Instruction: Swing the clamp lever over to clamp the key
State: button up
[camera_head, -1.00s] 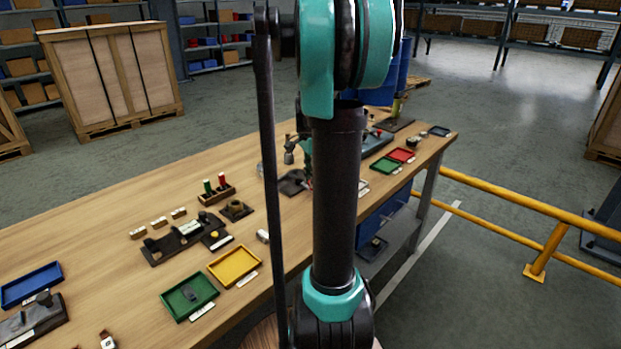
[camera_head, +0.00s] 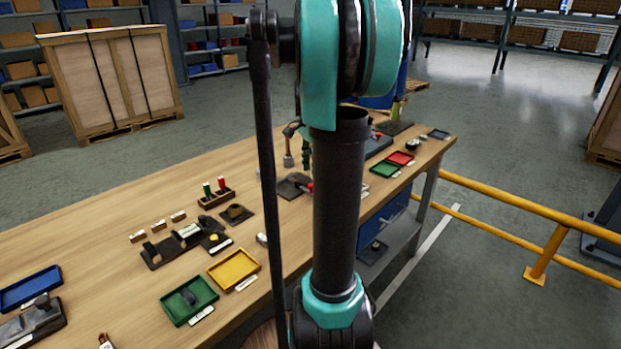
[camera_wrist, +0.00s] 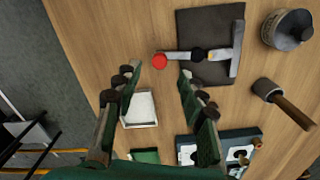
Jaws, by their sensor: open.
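The clamp lever shows in the wrist view as a thin pale bar with a red knob (camera_wrist: 160,62) at its left end and a black pivot (camera_wrist: 198,54). It lies across a dark base plate (camera_wrist: 208,20), with a grey crossbar (camera_wrist: 237,50) at its right. I cannot make out the key. My gripper (camera_wrist: 160,74) is open and empty, its green fingers spread on either side of the red knob in the picture; I cannot tell the height gap. In the head view the dark plate (camera_head: 293,185) and red knob (camera_head: 309,187) show beside my arm, which partly hides them.
In the wrist view, a mallet (camera_wrist: 285,103) and round canister (camera_wrist: 287,28) lie to the right, and a white tray (camera_wrist: 140,110) lies between the fingers. A dark board (camera_wrist: 225,150) is below. In the head view, a yellow tray (camera_head: 234,268) stands nearer on the bench.

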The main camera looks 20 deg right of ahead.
notch_tip(320, 180, up, 7)
dwell(0.3)
jog(key=shift+f, duration=0.1)
dwell(0.4)
